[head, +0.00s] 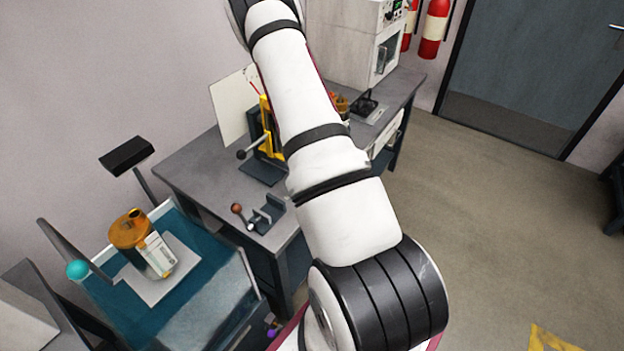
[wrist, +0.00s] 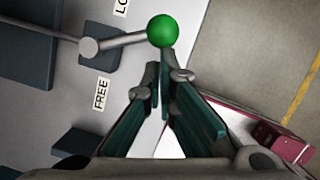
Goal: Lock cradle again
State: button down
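In the wrist view a green ball knob (wrist: 161,30) tips a grey lever (wrist: 122,40). The lever turns on a round pivot (wrist: 88,46) and points between the FREE label (wrist: 101,95) and a cut-off label starting "LO" (wrist: 122,6). My gripper (wrist: 165,75) has dark green fingers that converge close to each other just below the knob. They look shut with nothing held between them; I cannot tell whether they touch the knob. In the head view my arm runs up out of the frame, and my gripper does not show there.
In the head view a grey bench (head: 205,165) carries a yellow clamp stand (head: 265,130) and a small brown-knobbed lever fixture (head: 265,212). An orange pump (head: 130,232) stands on a pale plate in a teal tray (head: 215,270) at the left.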

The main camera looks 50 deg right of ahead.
jog(key=shift+s+d+n+t+p, duration=0.15)
jog(key=shift+d+n+t+p, duration=0.3)
jog(key=shift+n, duration=0.65)
jog(key=shift+w+d+n+y+p, duration=0.2)
jog(key=shift+d+n+y+p, duration=0.1)
jog(key=shift+n+p, duration=0.35)
jog(key=shift+w, duration=0.15)
